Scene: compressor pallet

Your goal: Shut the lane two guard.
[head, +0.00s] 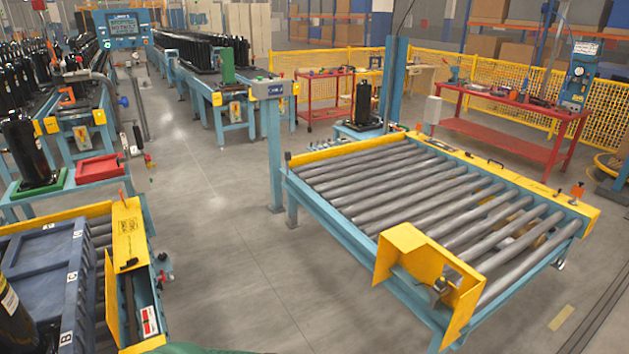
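A roller lane (400,185) with a blue frame and grey rollers stands at the right, with no load on its rollers. A yellow bent-plate guard (410,255) stands upright at its near corner, with a metal fitting (440,287) beside it. I cannot tell from this view whether this guard is the lane two guard or how far it is swung. A second lane at the lower left has a yellow cover (130,235) along its side. Neither of my grippers is in view.
A blue post with a grey label box (268,89) stands left of the roller lane; its lettering is too small to read surely. A blue crate (45,275) sits at the lower left. A red bench (510,110) stands behind. Grey floor (230,265) between the lanes is clear.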

